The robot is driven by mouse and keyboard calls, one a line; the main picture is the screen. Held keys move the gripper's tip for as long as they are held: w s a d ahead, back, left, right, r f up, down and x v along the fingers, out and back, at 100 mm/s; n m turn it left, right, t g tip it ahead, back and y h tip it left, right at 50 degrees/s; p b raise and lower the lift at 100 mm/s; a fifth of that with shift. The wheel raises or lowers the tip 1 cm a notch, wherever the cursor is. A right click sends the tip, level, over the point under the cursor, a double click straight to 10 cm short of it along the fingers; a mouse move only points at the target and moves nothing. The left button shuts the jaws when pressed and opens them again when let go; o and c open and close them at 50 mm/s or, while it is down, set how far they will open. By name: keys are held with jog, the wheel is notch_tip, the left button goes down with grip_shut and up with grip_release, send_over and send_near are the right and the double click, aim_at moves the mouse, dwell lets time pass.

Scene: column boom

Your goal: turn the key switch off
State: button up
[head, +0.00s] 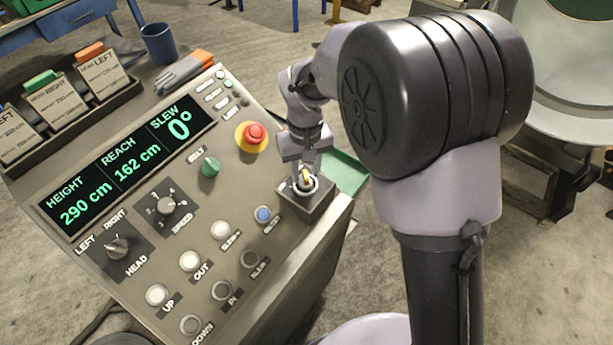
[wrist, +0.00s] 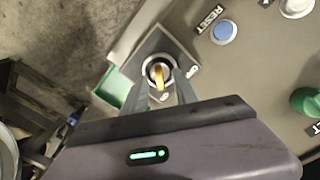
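The key switch (head: 313,192) is a round metal collar on a raised square block at the right end of the sloping console. A brass-yellow key (wrist: 159,76) stands in the collar, and it also shows in the head view (head: 305,178). My gripper (head: 304,172) reaches down over the switch. In the wrist view my gripper (wrist: 163,82) has its two fingers apart, one on each side of the key, with a gap visible around it. Whether either finger touches the key cannot be told. A white mark shows beside the collar, partly by the right finger.
A red emergency button (head: 255,132), a green knob (head: 209,167) and a blue reset button (head: 264,214) lie close by on the console. A green tray (head: 345,172) sits beyond the switch block. Gloves (head: 186,73) and a blue mug (head: 158,44) stand at the console's back.

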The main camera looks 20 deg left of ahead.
jog(key=shift+s+d+f, duration=0.1)
jog(key=shift+s+f, duration=0.05)
jog(key=shift+f, duration=0.45)
jog(key=shift+w+f, duration=0.2)
jog(key=shift+f, duration=0.15)
jog(key=shift+r, duration=0.1)
